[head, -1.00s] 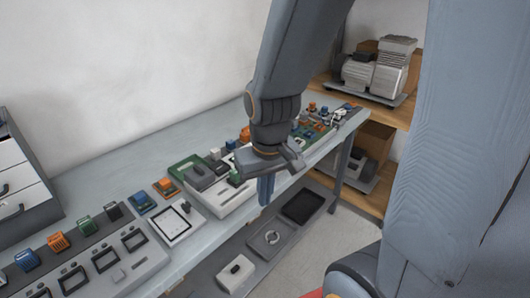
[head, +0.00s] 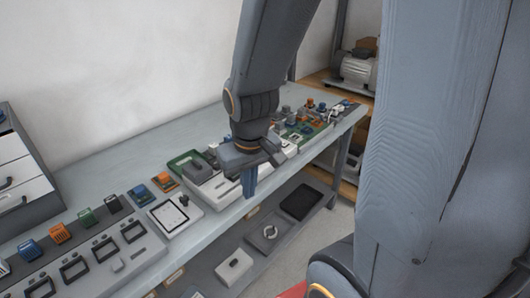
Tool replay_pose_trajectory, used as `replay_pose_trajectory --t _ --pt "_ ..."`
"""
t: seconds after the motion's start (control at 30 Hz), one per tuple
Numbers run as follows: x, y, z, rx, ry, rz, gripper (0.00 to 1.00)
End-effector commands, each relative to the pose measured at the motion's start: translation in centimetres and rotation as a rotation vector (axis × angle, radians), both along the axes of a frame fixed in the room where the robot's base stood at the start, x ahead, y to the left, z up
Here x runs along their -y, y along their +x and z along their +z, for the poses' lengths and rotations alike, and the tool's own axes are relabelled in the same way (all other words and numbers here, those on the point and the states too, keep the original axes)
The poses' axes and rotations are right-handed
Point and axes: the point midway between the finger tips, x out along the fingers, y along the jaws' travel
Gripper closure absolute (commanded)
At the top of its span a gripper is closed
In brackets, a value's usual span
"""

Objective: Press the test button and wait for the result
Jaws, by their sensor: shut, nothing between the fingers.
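My gripper (head: 249,187), with blue fingers pointing down, is shut and empty near the front edge of the workbench (head: 160,152). It hides part of a light grey device (head: 219,190) behind it. To its left lies a white framed tablet-like plate (head: 175,214). Further left is a long grey panel (head: 149,254) with several dark square frames and a small pale raised piece (head: 117,264). I cannot tell which part is the test button, and no result display is readable.
Coloured blocks (head: 60,233) line the panel's back. A green tray (head: 188,163) and several small parts (head: 315,112) lie on the bench. A drawer unit (head: 22,185) stands at left. The lower shelf holds a white box (head: 234,265) and dark trays (head: 301,202). The bench's back strip is clear.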

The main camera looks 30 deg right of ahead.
Motion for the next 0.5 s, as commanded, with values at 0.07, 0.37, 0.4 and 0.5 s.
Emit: replay_pose_trajectory --t 0.07,0.37,0.4,0.5 --pt "1.6 1.9 0.5 0.042 -0.028 0.039 1.0" --pt "11.7 14.2 3.2 0.366 -0.225 0.409 1.0" --pt "12.8 15.5 3.5 0.408 -0.248 0.463 1.0" --pt "14.8 17.9 4.0 0.499 -0.291 0.578 1.0"
